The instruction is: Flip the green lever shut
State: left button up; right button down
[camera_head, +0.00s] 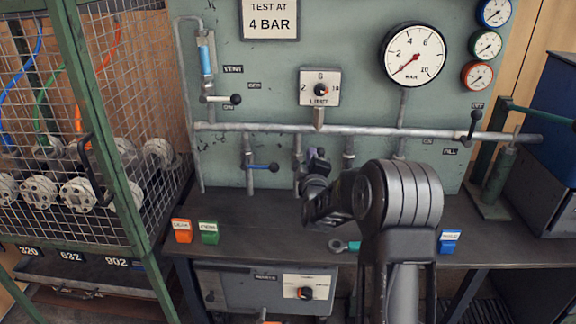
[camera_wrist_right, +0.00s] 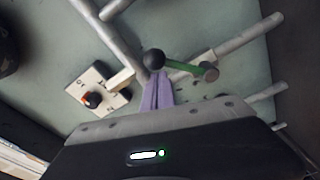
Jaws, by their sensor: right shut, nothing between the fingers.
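The green lever (camera_wrist_right: 184,67) shows in the right wrist view. It runs from a round pivot (camera_wrist_right: 210,73) on the pipework to a black ball knob (camera_wrist_right: 153,59). My right gripper (camera_wrist_right: 157,76) is shut and empty, its purple fingers pressed together. The fingertips are just below the ball knob in that picture; I cannot tell whether they touch it. In the head view my right gripper (camera_head: 317,154) is in front of the short vertical pipes, and the lever is hidden there. My left gripper is not in view.
A dial box (camera_head: 319,88) and a large pressure gauge (camera_head: 413,55) are on the green panel. A blue lever (camera_head: 262,167) is left of my gripper, and a black lever (camera_head: 472,125) is at the right. A mesh cage (camera_head: 90,130) stands left. The bench (camera_head: 250,225) is mostly clear.

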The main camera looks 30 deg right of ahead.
notch_tip(320, 180, down, 5)
jog(key=s+d+m+b, duration=0.2)
jog(key=m+b, duration=0.5)
jog(key=b, duration=0.3)
jog(key=shift+d+h, duration=0.3)
jog(key=shift+d, duration=0.1)
jog(key=shift+s, duration=0.1)
